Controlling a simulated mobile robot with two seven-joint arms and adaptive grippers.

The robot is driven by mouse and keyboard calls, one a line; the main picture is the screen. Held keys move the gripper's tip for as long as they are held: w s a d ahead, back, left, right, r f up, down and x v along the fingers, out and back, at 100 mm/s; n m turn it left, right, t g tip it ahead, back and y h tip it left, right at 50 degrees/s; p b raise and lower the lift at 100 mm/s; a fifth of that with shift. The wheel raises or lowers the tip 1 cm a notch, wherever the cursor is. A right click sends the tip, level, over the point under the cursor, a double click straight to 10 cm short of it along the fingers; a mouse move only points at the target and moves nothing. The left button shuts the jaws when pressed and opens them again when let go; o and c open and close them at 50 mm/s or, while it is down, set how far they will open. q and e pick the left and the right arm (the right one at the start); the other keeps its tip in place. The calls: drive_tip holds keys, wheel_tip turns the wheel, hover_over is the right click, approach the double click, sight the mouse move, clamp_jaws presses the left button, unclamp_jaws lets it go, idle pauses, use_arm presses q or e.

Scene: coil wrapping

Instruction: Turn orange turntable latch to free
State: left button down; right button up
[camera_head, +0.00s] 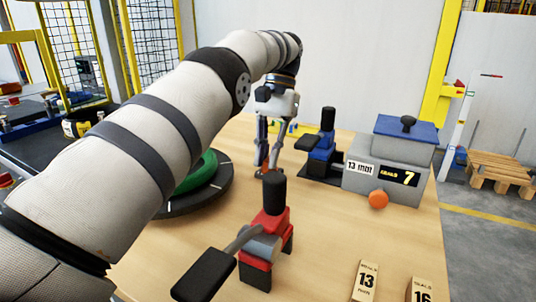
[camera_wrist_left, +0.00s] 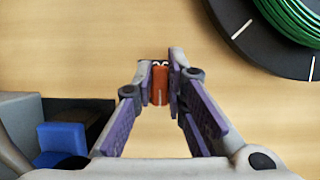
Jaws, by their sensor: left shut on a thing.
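The orange latch (camera_wrist_left: 160,85) is a small upright block between the fingertips of my left gripper (camera_wrist_left: 160,92) in the left wrist view. It has a pale line along it. My right gripper is out of view.
A red tool (camera_head: 268,225) with black handles stands in front. A blue tool (camera_head: 322,155) and a grey seal box (camera_head: 385,178) with an orange ball (camera_head: 378,199) stand right. Labelled tags (camera_head: 366,281) lie at the front right. The wooden table (camera_head: 325,230) between them is bare.

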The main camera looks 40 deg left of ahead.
use_arm(q)
drive_tip(key=c, duration=1.6)
unclamp_jaws()
drive_tip(key=shift+d+f, duration=0.1)
drive_tip(key=shift+f, duration=0.15)
drive_tip(key=shift+r, duration=0.2)
